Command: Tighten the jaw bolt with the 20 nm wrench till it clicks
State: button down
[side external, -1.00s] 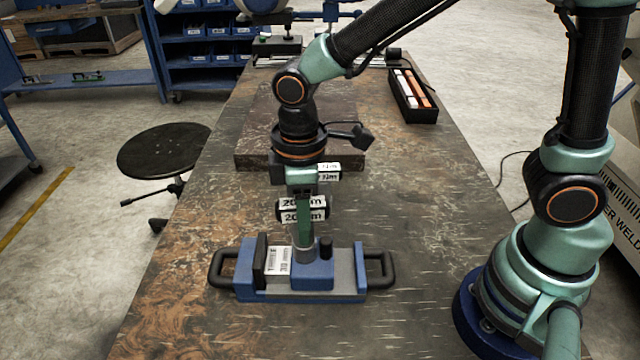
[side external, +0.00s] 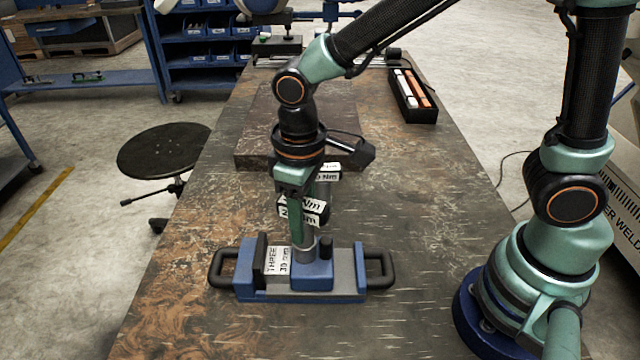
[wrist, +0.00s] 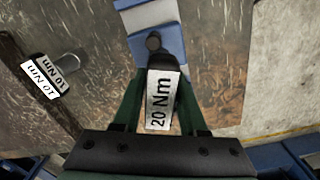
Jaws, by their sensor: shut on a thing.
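The 20 Nm wrench (side external: 303,211) stands upright over the blue vise (side external: 252,293), its grey socket end (side external: 306,253) down at the movable jaw. The jaw bolt is hidden under the socket. My gripper (side external: 310,208) is shut on the wrench from above, its green fingers on both sides of the labelled head. In the wrist view the "20 Nm" label (wrist: 162,100) lies between my fingers. A black knob (side external: 326,247) stands on the jaw just right of the socket. The vise carries a white label (side external: 279,261) reading "THREE 30 mm".
A 10 Nm wrench (wrist: 45,78) stands behind the vise, partly hidden by my gripper in the side view (side external: 328,174). A dark plate (side external: 250,150) lies behind it. A black tray with white and orange bars (side external: 413,95) is at the far right. The table front is clear.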

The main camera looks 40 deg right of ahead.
jog(key=shift+n, duration=0.4)
jog(key=shift+r, duration=3.05)
jog(key=shift+d, duration=0.1)
